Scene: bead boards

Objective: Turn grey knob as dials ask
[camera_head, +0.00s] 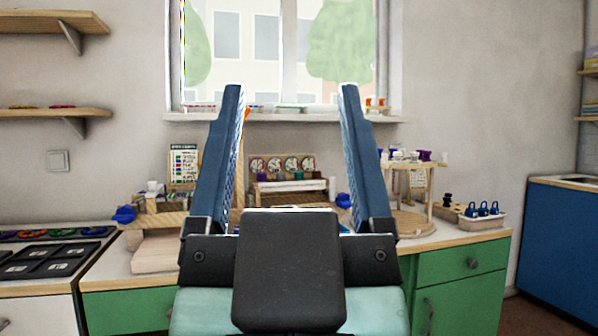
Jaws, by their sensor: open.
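A small board with several round white dials (291,163) in a row stands on the counter below the window, seen between my gripper's fingers. Small coloured knobs, one teal and one purple, show just under the dials. They are too small to read, and I cannot tell which one is grey. The dial needles cannot be read either. My gripper (291,90) is in the foreground, its two blue fingers spread wide with nothing between them. It is well short of the board, and its palm hides the counter in front.
A wooden stand (412,190) with purple-topped items is right of the board. A tray with blue padlocks (483,210) is farther right. A wooden rack (165,207) and chart (183,165) are left. A black sectioned tray (45,262) lies at far left.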

